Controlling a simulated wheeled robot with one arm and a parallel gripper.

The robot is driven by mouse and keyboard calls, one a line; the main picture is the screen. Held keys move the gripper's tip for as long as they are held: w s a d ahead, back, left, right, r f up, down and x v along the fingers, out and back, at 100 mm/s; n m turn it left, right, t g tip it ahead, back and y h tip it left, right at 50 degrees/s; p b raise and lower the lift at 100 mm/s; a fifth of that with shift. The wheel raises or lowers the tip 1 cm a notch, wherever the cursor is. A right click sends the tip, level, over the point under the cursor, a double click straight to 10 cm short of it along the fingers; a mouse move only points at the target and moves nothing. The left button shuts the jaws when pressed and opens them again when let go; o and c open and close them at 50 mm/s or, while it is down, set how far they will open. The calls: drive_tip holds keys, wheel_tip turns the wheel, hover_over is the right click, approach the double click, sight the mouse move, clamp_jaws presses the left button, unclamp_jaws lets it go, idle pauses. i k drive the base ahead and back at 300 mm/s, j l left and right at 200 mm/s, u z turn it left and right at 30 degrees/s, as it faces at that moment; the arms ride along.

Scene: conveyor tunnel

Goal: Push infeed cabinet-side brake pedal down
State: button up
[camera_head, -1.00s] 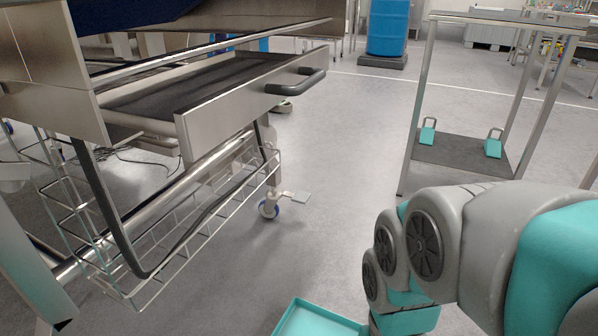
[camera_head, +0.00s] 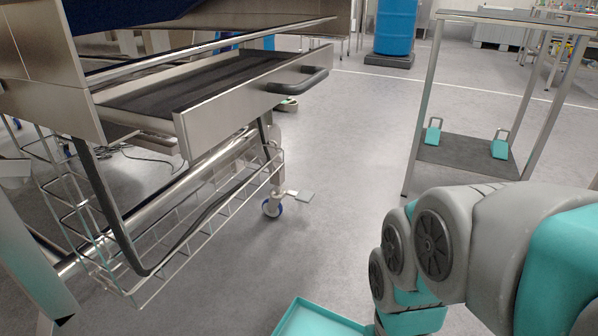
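A steel conveyor table (camera_head: 240,95) with a black belt stands at the left. My grey and teal arm is at the lower right, well apart from the pedal. My gripper is out of view.
A wire basket (camera_head: 215,205) hangs under the conveyor, left of the caster. A steel-framed cart (camera_head: 470,153) with two teal items on its lower shelf stands at the right. A blue drum (camera_head: 396,25) is at the back. The floor between conveyor and cart is clear.

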sight(305, 197)
drive_tip(key=i+l+z, duration=0.15)
drive_tip(key=l, duration=0.25)
drive_tip(key=i+l+z, duration=0.1)
drive_tip(key=l, duration=0.3)
drive_tip(key=i+l+z, duration=0.1)
drive_tip(key=i+l, duration=0.1)
drive_tip(key=i, duration=0.1)
